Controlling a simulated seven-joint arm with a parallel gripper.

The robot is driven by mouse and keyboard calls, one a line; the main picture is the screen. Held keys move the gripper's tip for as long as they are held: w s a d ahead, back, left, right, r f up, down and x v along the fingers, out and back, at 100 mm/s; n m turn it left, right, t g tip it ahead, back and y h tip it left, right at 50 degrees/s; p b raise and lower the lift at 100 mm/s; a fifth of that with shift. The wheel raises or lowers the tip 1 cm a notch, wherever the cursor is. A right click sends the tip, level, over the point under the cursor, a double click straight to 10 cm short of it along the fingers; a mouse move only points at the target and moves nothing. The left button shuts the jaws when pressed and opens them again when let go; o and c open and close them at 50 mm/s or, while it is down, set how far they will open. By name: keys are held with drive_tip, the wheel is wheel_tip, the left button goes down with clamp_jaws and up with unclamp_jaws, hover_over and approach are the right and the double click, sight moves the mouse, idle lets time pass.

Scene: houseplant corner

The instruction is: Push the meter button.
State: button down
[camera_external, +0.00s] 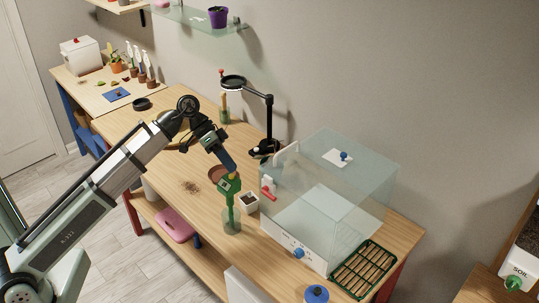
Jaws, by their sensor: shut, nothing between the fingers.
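My gripper (230,166) is shut, its dark blue fingertips pointing down over the middle of the wooden table. Just below the fingertips is an upright green device (229,186) with a small light mark on its head. Its stem goes down into a clear glass jar (231,222). This may be the meter, but it is too small to be sure, and I cannot make out a button. I cannot tell whether the fingertips touch it.
A clear glass case (335,190) with a red lever (268,193) and blue knob (299,253) stands right of my gripper. A small white pot (249,203) is close by. A black lamp (268,120) stands behind. A green rack (363,269) is at the front right.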

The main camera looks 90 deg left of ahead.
drive_tip(key=shift+r, duration=0.15)
wheel_tip(320, 180, up, 6)
drive_tip(key=shift+f, duration=0.1)
idle(0.9)
